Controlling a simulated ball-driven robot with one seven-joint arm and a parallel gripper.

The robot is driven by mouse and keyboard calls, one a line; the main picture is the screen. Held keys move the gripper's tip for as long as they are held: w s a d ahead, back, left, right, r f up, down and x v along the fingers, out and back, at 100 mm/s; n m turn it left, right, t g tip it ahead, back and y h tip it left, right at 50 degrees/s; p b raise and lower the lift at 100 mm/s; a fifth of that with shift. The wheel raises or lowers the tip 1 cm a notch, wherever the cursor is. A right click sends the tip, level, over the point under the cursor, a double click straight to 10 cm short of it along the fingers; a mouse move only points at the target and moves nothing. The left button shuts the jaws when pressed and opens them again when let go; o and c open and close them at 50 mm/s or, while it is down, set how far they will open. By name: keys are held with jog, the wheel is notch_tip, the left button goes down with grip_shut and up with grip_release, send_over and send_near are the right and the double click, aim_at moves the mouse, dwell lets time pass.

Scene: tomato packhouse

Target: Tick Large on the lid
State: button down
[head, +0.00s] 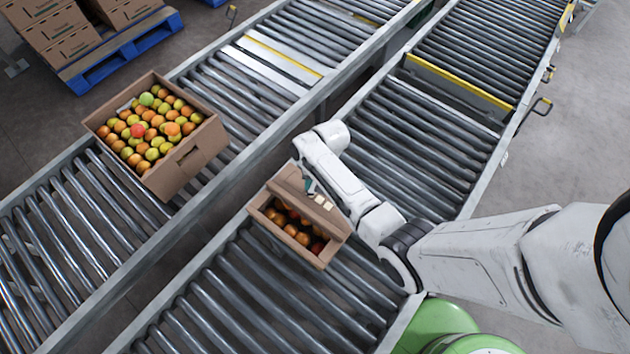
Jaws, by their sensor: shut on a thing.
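A small open cardboard box (332,253) stands on the near roller conveyor, with orange and dark red tomatoes (290,228) inside. Its raised lid (289,181) is at the far side, with a dark green mark and small pale patches (320,200) on it. My white arm passes just right of the lid and covers part of it. I cannot make out my gripper or its fingers, or any marker. The writing on the lid is too small to read, so I cannot tell which patch is Large or whether it bears a tick.
A larger open carton (188,160) full of red, orange and green tomatoes sits on the far conveyor (75,225). Stacked cartons (60,35) stand on a blue pallet (125,50) at the upper left. The near conveyor's rollers (425,140) are clear beyond my arm.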

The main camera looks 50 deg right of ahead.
jog(key=shift+w+a, duration=0.7)
jog(key=shift+a, duration=0.05)
dwell(0.4)
jog(key=a+p+v, duration=0.1)
jog(key=p+v, duration=0.4)
jog(key=v, duration=0.1)
jog(key=shift+w, duration=0.35)
dwell(0.6)
